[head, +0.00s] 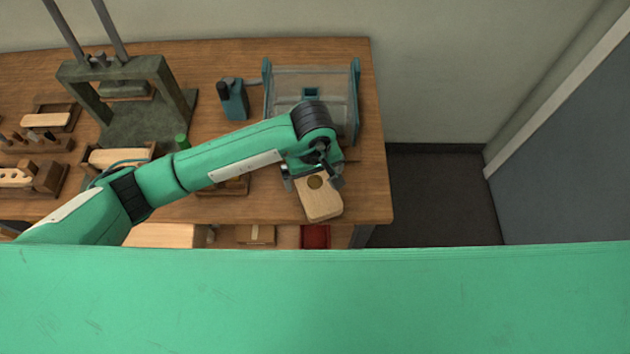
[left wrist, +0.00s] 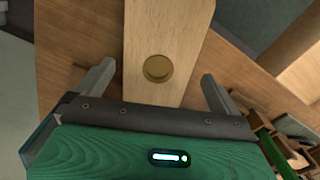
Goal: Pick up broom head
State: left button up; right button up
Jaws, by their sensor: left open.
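A pale wooden block with a round brass-coloured disc set in its top, which looks like the broom head (head: 321,203), lies near the right end of the workbench. It also shows in the left wrist view (left wrist: 165,35), running up between the fingers. My left gripper (head: 312,177) is over the block's far end. In the left wrist view its two fingers (left wrist: 158,85) stand apart, one on each side of the block, with gaps to both sides. The gripper hides the block's far end in the head view. My right gripper is in neither view.
The wooden workbench (head: 375,190) ends just right of the block. A clear-walled box with teal posts (head: 357,90) stands behind my gripper, beside a small teal device (head: 234,103). A dark green press (head: 150,130) and wooden racks fill the left. A red bin (head: 315,237) sits below the front edge.

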aim_at(315, 182)
pick_arm(q)
jog(key=shift+s+d+f+p, duration=0.15)
jog(key=shift+f+p, duration=0.35)
jog(key=shift+f, duration=1.35)
jog(key=shift+c, duration=0.4)
jog(key=c, duration=1.1)
jog(key=shift+c, duration=0.3)
jog(key=shift+r, duration=0.15)
